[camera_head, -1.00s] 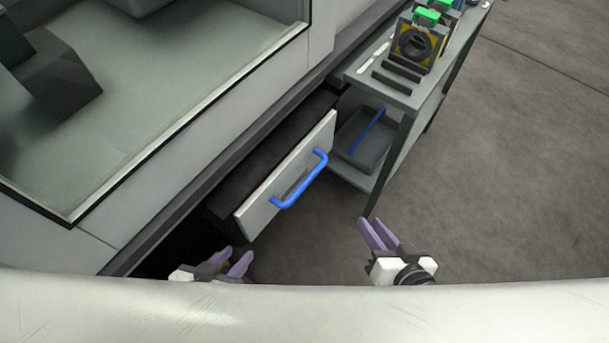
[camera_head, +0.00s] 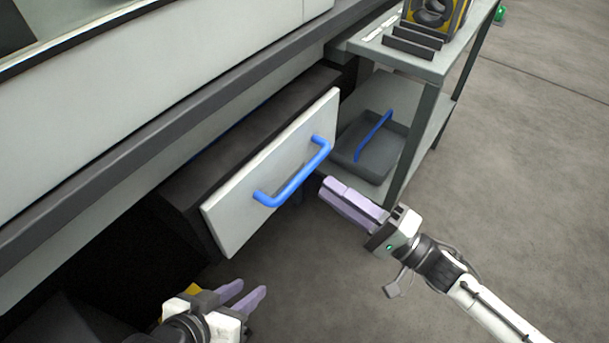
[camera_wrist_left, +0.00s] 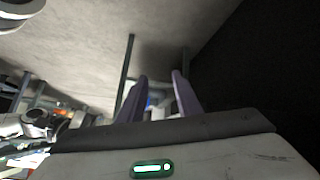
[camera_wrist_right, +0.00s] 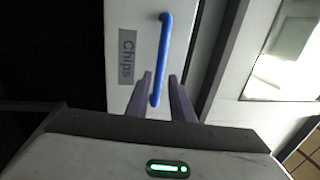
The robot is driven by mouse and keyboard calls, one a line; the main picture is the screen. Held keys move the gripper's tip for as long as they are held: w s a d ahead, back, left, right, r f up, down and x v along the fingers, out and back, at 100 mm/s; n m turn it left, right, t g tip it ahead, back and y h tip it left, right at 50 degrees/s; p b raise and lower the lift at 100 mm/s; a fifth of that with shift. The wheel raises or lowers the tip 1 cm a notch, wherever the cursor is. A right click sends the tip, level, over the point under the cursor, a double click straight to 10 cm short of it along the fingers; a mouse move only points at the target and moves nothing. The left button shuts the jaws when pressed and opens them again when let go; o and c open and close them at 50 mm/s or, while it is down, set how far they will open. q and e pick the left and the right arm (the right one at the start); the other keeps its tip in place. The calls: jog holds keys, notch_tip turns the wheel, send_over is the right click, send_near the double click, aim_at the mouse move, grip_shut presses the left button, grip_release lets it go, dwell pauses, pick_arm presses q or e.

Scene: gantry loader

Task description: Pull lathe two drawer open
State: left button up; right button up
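The lathe drawer has a white front (camera_head: 235,205) with a blue bar handle (camera_head: 293,176) and stands partly out from under the machine. In the right wrist view its front (camera_wrist_right: 135,85) carries a "Chips" label (camera_wrist_right: 127,57). My right gripper (camera_head: 330,190) is open, just right of the handle and apart from it in the head view. In the right wrist view, the lower end of the handle (camera_wrist_right: 162,60) lines up between its fingers (camera_wrist_right: 160,78); I cannot tell the depth. My left gripper (camera_head: 252,287) is open and empty, low in front of the drawer.
A grey cart (camera_head: 427,62) stands right of the drawer, its leg close to my right gripper. Its lower shelf holds a dark tray (camera_head: 372,152) with a blue handle. The machine's edge (camera_head: 200,100) overhangs the drawer. The floor (camera_head: 530,190) at right is clear.

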aim_at(305, 169)
jog(key=b+x, duration=0.1)
jog(key=x, duration=0.6)
jog(key=shift+w+a, duration=0.25)
grip_shut()
